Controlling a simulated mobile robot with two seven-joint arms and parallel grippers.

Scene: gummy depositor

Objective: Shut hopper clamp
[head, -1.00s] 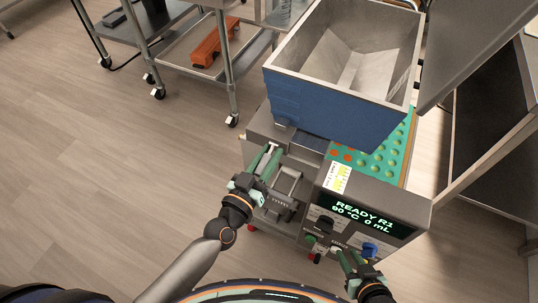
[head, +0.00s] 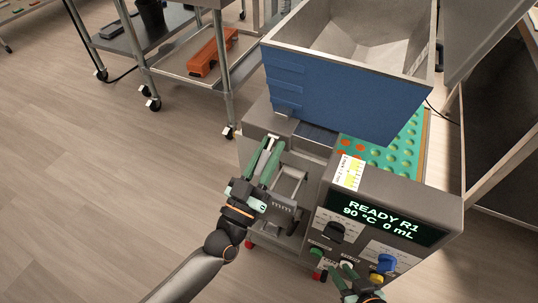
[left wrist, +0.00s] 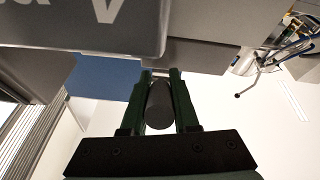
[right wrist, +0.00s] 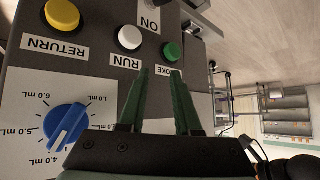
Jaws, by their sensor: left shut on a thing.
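The hopper clamp is on the left side of the grey depositor (head: 265,122), below the blue-fronted hopper (head: 330,95). My left gripper (head: 272,150) is at the clamp, with its green fingers on either side of a handle. In the left wrist view the fingers are shut on a dark rounded handle (left wrist: 160,104). How the clamp's latch sits is hidden by the fingers and the hopper. My right gripper (right wrist: 158,75) is open and empty in front of the control panel, close to the white RUN button (right wrist: 130,38) and the green button (right wrist: 171,51).
The panel has a blue dose knob (right wrist: 66,128), a yellow RETURN button (right wrist: 62,14) and a display (head: 380,218) reading READY R1, 90 °C, 0 mL. A green mould tray (head: 400,150) lies behind the panel. A wheeled cart with an orange object (head: 214,52) stands at the back left.

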